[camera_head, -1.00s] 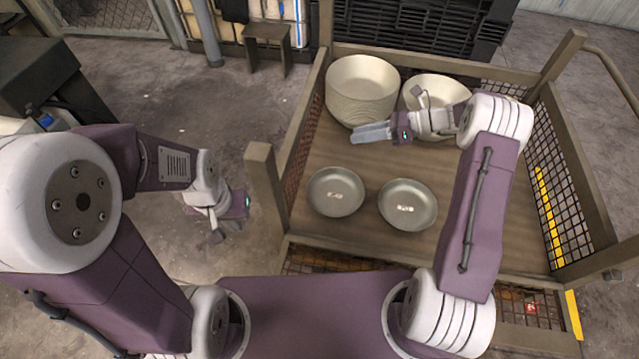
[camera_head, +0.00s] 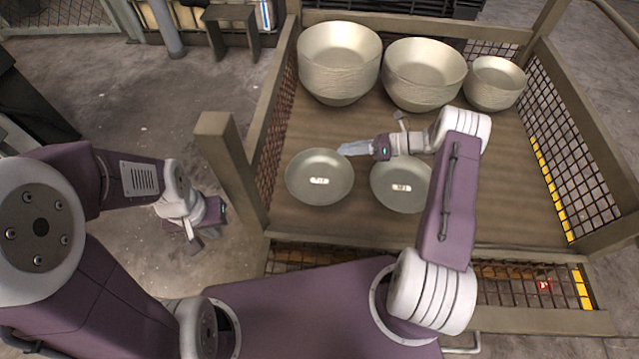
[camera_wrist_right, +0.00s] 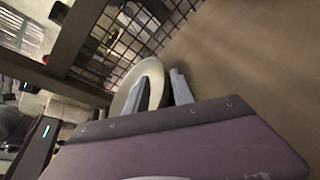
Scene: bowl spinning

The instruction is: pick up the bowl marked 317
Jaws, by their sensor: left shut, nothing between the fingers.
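Two shallow grey bowls stand side by side on the crate floor in the head view, a left bowl (camera_head: 319,190) and a right bowl (camera_head: 400,197). Each has a white label inside; the left label looks like 317, but the digits are too small to be sure. My right gripper (camera_head: 353,149) is at the left bowl's upper right rim, its fingers pointing left. In the right wrist view the fingers (camera_wrist_right: 161,88) are apart, with a pale bowl rim (camera_wrist_right: 150,68) beyond and between them; contact cannot be told. My left gripper (camera_head: 198,242) is shut and empty, outside the crate over the floor.
Three stacks of cream bowls stand along the back of the crate: left (camera_head: 338,80), middle (camera_head: 425,90) and right (camera_head: 495,88). A wooden corner post (camera_head: 228,170) and mesh sides bound the crate. Its right floor (camera_head: 520,180) is clear.

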